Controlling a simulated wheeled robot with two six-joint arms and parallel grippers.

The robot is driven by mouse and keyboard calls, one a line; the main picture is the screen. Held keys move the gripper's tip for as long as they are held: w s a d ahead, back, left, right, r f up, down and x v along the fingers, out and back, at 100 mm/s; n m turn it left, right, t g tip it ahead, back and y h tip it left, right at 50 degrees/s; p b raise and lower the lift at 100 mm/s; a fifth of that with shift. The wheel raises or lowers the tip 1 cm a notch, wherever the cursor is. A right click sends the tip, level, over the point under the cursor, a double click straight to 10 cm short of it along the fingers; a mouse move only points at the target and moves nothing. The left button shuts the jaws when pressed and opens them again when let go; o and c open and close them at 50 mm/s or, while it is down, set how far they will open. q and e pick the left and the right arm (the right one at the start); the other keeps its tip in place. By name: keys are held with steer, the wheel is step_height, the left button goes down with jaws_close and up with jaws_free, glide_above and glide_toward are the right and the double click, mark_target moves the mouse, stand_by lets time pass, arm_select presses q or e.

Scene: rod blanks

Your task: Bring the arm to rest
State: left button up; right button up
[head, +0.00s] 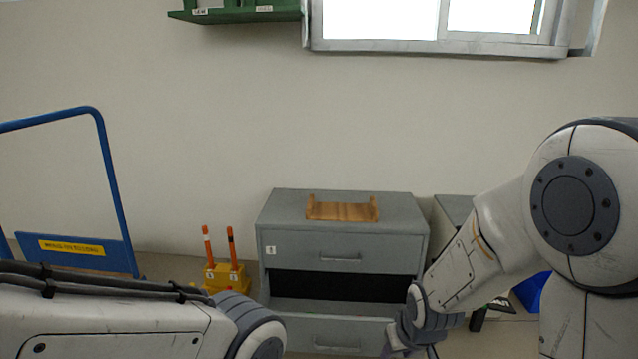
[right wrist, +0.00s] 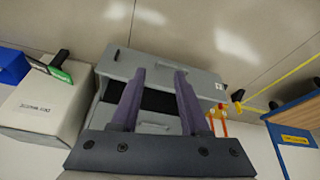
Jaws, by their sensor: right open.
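My right arm (head: 470,265) comes in from the right, bent downward at the elbow. Its gripper (right wrist: 160,75) points toward the grey cabinet in the right wrist view, its two purple-grey fingers apart with nothing between them. In the head view only part of that gripper shows, low in front of the cabinet's right side. My left arm (head: 120,330) lies across the lower left of the head view; its gripper is out of view.
A grey drawer cabinet (head: 340,245) with a dark open bay stands ahead, a wooden cradle (head: 342,211) on top. A yellow stand (head: 225,278) with orange posts and a blue trolley (head: 115,190) are left. A labelled box (right wrist: 40,107) stands beside the cabinet.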

steer(key=s+d+r+m+g, duration=0.2)
steer(key=s+d, duration=0.1)
steer(key=s, duration=0.5)
steer(key=s+a+r+n+g+p, duration=0.1)
steer(key=s+a+r+n+p, duration=0.3)
steer(key=s+a+r+p, duration=0.4)
steer(key=s+a+r+n+g+p, duration=0.1)
steer(key=s+a+r+n+p, duration=0.4)
steer(key=r, duration=0.5)
step_height(320, 180, up, 37)
steer(key=m+p, duration=0.1)
steer(key=p, duration=3.4)
steer(key=shift+a+y+p, duration=0.3)
steer(key=shift+p, duration=0.05)
steer(key=shift+s+f, duration=0.1)
steer(key=shift+f, duration=0.05)
